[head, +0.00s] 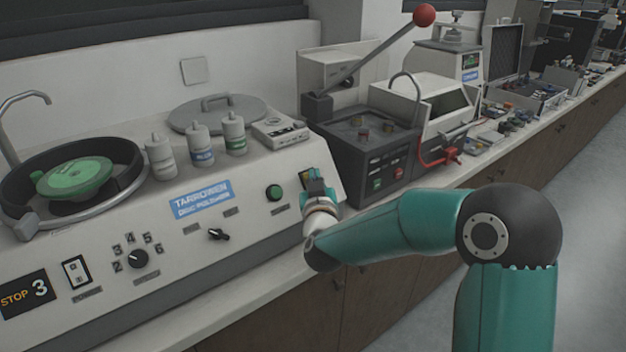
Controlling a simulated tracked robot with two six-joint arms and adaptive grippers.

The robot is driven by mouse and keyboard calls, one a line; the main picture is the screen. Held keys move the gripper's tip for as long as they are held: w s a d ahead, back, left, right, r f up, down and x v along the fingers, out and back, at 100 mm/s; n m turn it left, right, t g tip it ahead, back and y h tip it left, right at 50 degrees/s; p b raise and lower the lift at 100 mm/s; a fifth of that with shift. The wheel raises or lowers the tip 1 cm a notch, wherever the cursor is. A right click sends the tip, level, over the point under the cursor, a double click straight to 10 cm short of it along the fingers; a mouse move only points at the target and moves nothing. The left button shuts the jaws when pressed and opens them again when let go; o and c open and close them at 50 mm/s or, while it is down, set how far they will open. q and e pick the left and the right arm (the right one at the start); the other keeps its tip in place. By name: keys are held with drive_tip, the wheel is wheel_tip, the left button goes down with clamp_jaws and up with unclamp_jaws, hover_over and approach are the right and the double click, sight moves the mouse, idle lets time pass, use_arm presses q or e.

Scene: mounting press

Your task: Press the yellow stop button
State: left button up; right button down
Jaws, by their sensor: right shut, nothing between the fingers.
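A small yellow patch (305,175), which looks like part of the yellow stop button, shows at the right end of the disc polisher's sloped front panel. My right gripper (310,181) is shut and empty, right at this patch, and hides most of it. I cannot tell whether the fingertips touch the button. The green button (274,192) sits just left of the gripper on the same panel. My left gripper is not in view.
The polisher panel also carries a black switch (218,235), a numbered knob (138,259) and a rocker switch (76,271). A dark press (365,145) with a long red-knobbed lever stands close to the right of the gripper. Three bottles (198,146) stand on top of the polisher.

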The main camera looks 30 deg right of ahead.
drive_tip(key=shift+s+r, duration=0.1)
drive_tip(key=shift+s, duration=0.1)
drive_tip(key=s+r, duration=0.2)
drive_tip(key=s, duration=0.1)
drive_tip(key=s+r+p, duration=0.1)
drive_tip(key=shift+s+d+r, duration=0.2)
drive_tip(key=shift+s+r, duration=0.05)
drive_tip(key=shift+s, duration=0.15)
drive_tip(key=shift+f, duration=0.1)
idle(0.9)
